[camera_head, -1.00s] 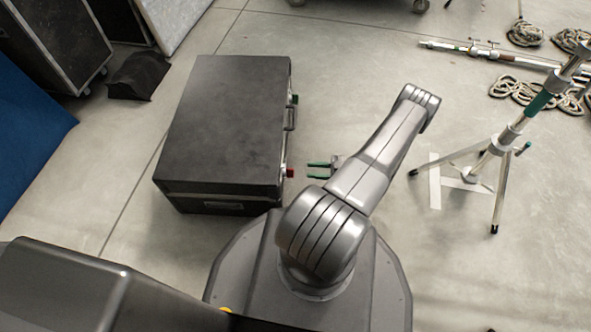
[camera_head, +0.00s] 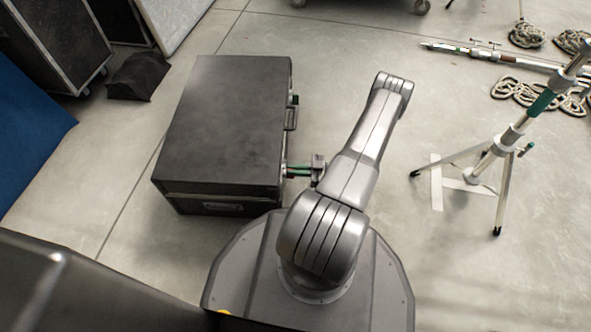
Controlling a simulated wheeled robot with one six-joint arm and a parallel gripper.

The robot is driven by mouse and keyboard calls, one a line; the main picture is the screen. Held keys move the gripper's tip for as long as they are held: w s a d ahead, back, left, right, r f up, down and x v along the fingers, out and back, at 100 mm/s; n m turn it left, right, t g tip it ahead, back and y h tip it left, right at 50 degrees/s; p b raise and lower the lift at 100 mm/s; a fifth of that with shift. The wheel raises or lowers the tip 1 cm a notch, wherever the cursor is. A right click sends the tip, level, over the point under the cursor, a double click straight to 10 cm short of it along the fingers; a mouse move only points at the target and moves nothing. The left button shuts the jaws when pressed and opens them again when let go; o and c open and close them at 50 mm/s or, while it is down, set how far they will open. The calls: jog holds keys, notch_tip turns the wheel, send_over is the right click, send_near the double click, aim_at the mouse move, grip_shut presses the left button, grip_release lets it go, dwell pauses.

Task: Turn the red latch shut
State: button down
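The black case (camera_head: 225,125) lies on the floor left of my arm, its lid down. The red latch on the case's right side, near its front corner, is not clearly visible now; my fingertips cover that place. A green latch (camera_head: 295,99) sits farther back on the same side, beyond the handle (camera_head: 291,119).
A tripod stand (camera_head: 497,150) is at the right, with coiled ropes (camera_head: 540,92) and a long pole (camera_head: 490,54) behind it. A dark bag (camera_head: 137,76) and wheeled cases (camera_head: 55,45) stand at the back left. Floor behind my arm is clear.

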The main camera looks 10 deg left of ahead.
jog(key=shift+n, duration=0.3)
jog(key=shift+s+d+f+n, duration=0.1)
jog(key=shift+s+f+n, duration=0.35)
jog(key=shift+n, duration=2.45)
jog(key=shift+s+d+f+n, duration=0.1)
jog(key=shift+s+f+n, duration=0.35)
jog(key=shift+n, duration=2.45)
jog(key=shift+s+f+n, duration=0.4)
jog(key=shift+f+n, duration=0.05)
jog(key=shift+n, duration=2.45)
jog(key=c, duration=1.5)
grip_release()
jog(key=shift+d, duration=0.1)
jog(key=d, duration=0.4)
jog(key=w+d+p, duration=0.1)
jog(key=d, duration=0.4)
jog(key=w+d+p, duration=0.1)
jog(key=d, duration=0.3)
jog(key=shift+d, duration=0.3)
